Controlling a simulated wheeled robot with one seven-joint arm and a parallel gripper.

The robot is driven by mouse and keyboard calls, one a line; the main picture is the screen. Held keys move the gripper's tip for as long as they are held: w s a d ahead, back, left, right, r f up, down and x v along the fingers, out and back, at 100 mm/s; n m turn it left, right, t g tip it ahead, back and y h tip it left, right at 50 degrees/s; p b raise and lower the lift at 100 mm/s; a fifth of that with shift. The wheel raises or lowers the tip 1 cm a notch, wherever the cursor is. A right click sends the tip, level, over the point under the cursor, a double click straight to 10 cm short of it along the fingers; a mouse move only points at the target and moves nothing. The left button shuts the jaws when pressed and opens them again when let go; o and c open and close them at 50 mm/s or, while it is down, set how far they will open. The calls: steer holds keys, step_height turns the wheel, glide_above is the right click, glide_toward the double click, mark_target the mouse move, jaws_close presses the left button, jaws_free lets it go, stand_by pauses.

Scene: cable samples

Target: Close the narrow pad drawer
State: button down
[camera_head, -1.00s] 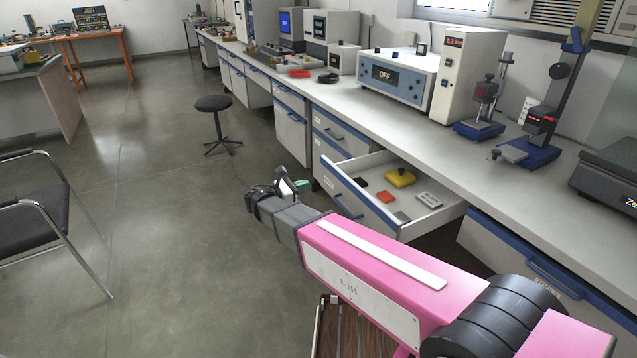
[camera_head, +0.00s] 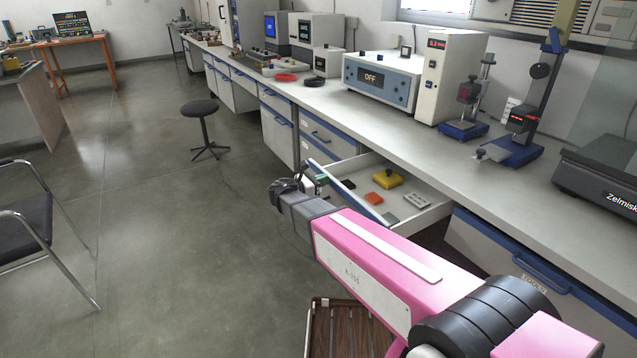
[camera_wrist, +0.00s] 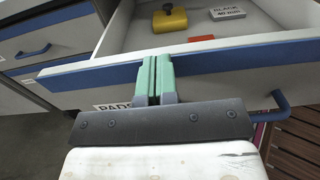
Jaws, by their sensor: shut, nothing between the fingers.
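The pad drawer (camera_head: 421,219) stands pulled out under the bench, its blue-edged front facing left. In the wrist view its front panel (camera_wrist: 215,90) crosses the picture, with a partly covered "PADS" label (camera_wrist: 112,106) and a blue handle (camera_wrist: 281,104). Inside lie a yellow block (camera_head: 387,180), an orange-red pad (camera_head: 374,198) and a grey labelled block (camera_head: 417,200). My gripper (camera_head: 320,178) is shut and empty at the drawer front. Its green fingertips (camera_wrist: 156,76) overlap the front's top edge in the wrist view; I cannot tell whether they touch it.
Other drawers (camera_head: 330,137) with blue handles line the bench (camera_head: 400,140) beyond the open one. A closed cabinet front (camera_head: 500,255) is on the near side. A black stool (camera_head: 201,110) and a chair (camera_head: 30,225) stand on the floor at left. The floor between is clear.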

steer(key=shift+d, duration=0.1)
steer(key=x, duration=2.7)
steer(key=shift+w+d, duration=0.15)
steer(key=shift+w, duration=0.15)
steer(key=shift+w+d, duration=0.1)
